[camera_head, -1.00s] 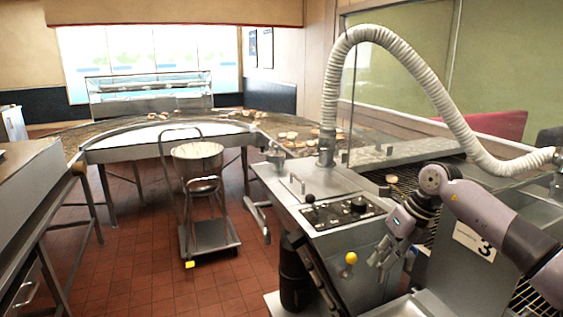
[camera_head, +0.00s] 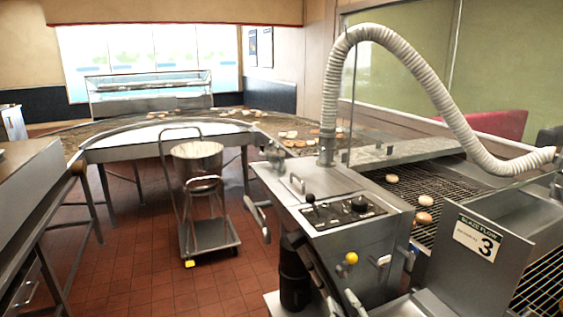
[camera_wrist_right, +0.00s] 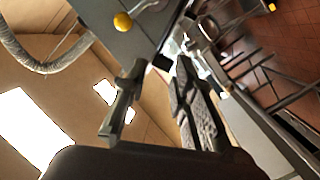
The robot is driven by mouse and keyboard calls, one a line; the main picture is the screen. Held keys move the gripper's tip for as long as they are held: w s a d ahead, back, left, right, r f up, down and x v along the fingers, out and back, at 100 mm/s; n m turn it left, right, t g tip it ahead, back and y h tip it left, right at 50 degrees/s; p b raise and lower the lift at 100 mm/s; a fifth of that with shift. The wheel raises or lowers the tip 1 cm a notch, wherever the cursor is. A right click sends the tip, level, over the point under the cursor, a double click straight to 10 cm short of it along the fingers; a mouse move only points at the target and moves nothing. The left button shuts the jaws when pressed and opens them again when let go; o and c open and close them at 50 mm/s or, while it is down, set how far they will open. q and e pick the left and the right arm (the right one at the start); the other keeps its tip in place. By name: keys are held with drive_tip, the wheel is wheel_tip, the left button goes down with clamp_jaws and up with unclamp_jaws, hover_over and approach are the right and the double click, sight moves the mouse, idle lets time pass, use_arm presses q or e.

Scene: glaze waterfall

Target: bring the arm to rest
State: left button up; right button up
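My right gripper (camera_wrist_right: 160,65) shows in the right wrist view with its two fingers spread well apart. Nothing is between them. The grey control cabinet shows at the top of that view, with its yellow knob (camera_wrist_right: 122,21) beyond the fingers; I see no contact with it. The area in front of the sign plate (camera_head: 478,238) marked 3 is clear of the arm. My left gripper is in neither current view.
The control cabinet (camera_head: 318,180) with a yellow knob (camera_head: 351,258) stands right of centre. A ribbed white hose (camera_head: 440,95) arches above it. Round pastries (camera_head: 425,200) lie on the wire conveyor (camera_head: 440,185). A cart (camera_head: 212,235) carries a metal bowl (camera_head: 197,160). Red floor is open around it.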

drive_tip(key=s+d+f+m+g+h, duration=0.1)
drive_tip(key=s+d+f+m+g, duration=0.2)
drive_tip(key=s+f, duration=0.35)
drive_tip(key=s+d+f+m+g+h, duration=0.1)
drive_tip(key=s+d+f+m+g, duration=0.2)
drive_tip(key=s+f, duration=0.35)
drive_tip(key=s+d+f+m+g, duration=0.1)
drive_tip(key=s+f+g, duration=0.25)
drive_tip(key=s, duration=0.55)
drive_tip(key=s+f+g, duration=0.2)
drive_tip(key=s+g, duration=0.2)
drive_tip(key=s, duration=0.4)
wheel_tip(320, 180, down, 27)
drive_tip(key=s+g, duration=0.1)
drive_tip(key=s, duration=0.1)
drive_tip(key=s+d+f+g, duration=0.1)
drive_tip(key=s+d+f, duration=0.2)
drive_tip(key=s+f, duration=1.2)
drive_tip(key=shift+s, duration=0.45)
drive_tip(key=shift+f, duration=0.1)
